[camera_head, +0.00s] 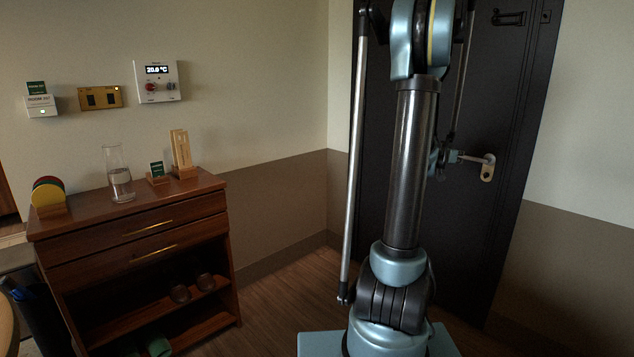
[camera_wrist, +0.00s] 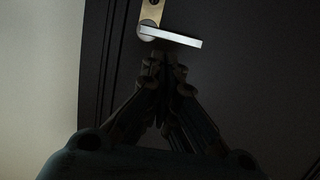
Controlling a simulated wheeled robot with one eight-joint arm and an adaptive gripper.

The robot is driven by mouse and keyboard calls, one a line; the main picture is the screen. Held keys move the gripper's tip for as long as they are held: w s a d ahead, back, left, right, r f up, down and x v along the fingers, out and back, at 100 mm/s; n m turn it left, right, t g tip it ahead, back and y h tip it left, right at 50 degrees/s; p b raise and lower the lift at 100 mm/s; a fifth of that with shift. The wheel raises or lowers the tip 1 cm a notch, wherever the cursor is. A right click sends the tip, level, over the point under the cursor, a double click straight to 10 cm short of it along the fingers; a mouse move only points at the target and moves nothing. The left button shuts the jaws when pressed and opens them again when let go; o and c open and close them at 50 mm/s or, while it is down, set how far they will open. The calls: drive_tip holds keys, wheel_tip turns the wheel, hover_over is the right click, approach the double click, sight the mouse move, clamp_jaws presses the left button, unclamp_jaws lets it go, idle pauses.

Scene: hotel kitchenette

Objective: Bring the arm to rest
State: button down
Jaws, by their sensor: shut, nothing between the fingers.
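My gripper (camera_wrist: 168,70) shows in the wrist view with its two dark fingers drawn together at the tips, with nothing between them. Its tips are just below the silver lever handle (camera_wrist: 172,37) of the dark door (camera_wrist: 230,90) in the picture. I cannot tell whether they touch it. In the head view my arm rises in front of the door (camera_head: 515,100), and the lever handle (camera_head: 478,159) shows just right of it.
A wooden cabinet (camera_head: 135,240) stands at the left, with a glass carafe (camera_head: 120,178), wooden holders (camera_head: 182,155) and coloured discs (camera_head: 48,192) on top. A thermostat (camera_head: 156,82) and switch plate (camera_head: 100,97) are on the wall. Floor between cabinet and my base is clear.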

drive_tip(key=s+a+f+n+g+y, duration=0.2)
drive_tip(key=s+a+f, duration=0.4)
drive_tip(key=s+a, duration=0.7)
drive_tip(key=s+a+f+n+g+y, duration=0.2)
drive_tip(key=s+a+f+n+y, duration=0.3)
drive_tip(key=s+a, duration=0.7)
drive_tip(key=s+a+f+n+g+y, duration=0.2)
drive_tip(key=s+a+f+n+y, duration=0.2)
drive_tip(key=s+a, duration=0.9)
drive_tip(key=a+f+y, duration=0.1)
drive_tip(key=a+f, duration=0.2)
drive_tip(key=a, duration=0.1)
drive_tip(key=shift+s+a+y, duration=0.25)
drive_tip(key=shift+s+y, duration=0.1)
drive_tip(key=shift+y, duration=0.05)
drive_tip(key=shift+w+f+g, duration=0.2)
drive_tip(key=shift+w+g, duration=0.1)
drive_tip(key=shift+w, duration=0.2)
drive_tip(key=shift+s, duration=0.15)
